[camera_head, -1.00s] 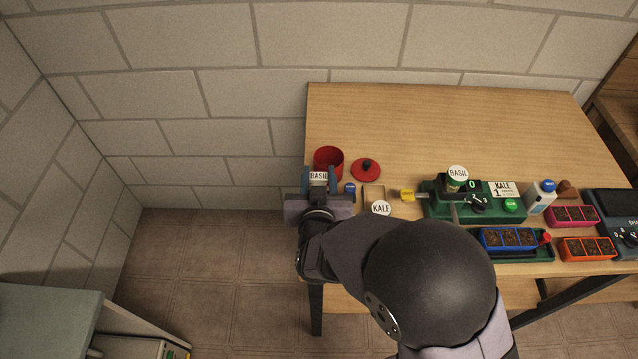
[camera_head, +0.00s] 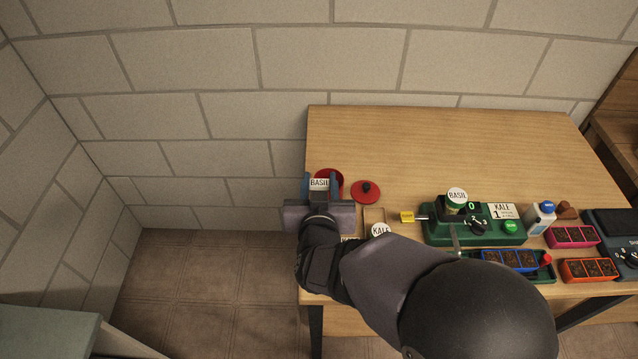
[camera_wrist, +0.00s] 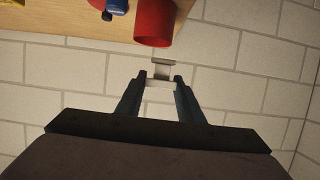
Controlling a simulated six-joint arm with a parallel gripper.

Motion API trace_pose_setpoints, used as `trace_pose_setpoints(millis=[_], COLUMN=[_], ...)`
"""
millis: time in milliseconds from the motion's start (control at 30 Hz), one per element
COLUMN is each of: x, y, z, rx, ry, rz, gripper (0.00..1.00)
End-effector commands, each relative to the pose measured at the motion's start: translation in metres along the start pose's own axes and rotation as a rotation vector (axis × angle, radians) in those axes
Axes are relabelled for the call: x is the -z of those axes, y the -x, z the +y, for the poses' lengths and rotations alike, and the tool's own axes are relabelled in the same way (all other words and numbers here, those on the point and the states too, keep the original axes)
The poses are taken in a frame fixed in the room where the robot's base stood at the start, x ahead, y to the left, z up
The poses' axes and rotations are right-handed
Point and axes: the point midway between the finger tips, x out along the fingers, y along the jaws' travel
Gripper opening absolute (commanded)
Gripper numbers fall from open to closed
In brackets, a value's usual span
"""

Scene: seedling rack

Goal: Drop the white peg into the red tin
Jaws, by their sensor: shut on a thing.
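My gripper (camera_head: 319,187) is shut on a white peg with a BASIL label (camera_head: 319,184). The peg also shows between the fingertips in the wrist view (camera_wrist: 162,72). The open red tin (camera_head: 334,177) stands near the table's left edge, partly hidden behind the held label in the head view. In the wrist view the red tin (camera_wrist: 153,22) is just above the peg in the picture, and a gap shows between them. I cannot tell the peg's height relative to the tin's rim.
A red lid (camera_head: 366,192) lies right of the tin. A shallow wooden tray (camera_head: 374,214) and a round KALE label (camera_head: 380,230) are near my arm. A green device (camera_head: 475,230) and several seedling trays stand further right. The table's back (camera_head: 440,145) is clear.

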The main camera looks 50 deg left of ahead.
Motion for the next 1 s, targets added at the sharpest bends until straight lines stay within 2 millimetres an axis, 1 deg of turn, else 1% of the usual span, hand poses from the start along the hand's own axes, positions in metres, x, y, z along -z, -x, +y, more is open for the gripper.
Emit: trace_pose_setpoints(millis=[33, 233, 433, 567, 667, 867, 1000], x=[0.011, 0.046, 0.073, 0.081, 0.083, 0.080, 0.072], y=[-0.001, -0.014, -0.028, -0.033, -0.035, -0.037, -0.040], z=[0.003, 0.015, 0.027, 0.033, 0.034, 0.034, 0.034], rx=[-0.003, -0.003, -0.003, -0.003, -0.002, -0.002, -0.002], ry=[-0.003, -0.005, -0.002, 0.000, 0.001, 0.001, 0.001], rz=[0.002, 0.002, 0.001, -0.001, 0.000, 0.000, -0.001], gripper=[0.12, 0.12, 0.12, 0.12, 0.12, 0.12, 0.12])
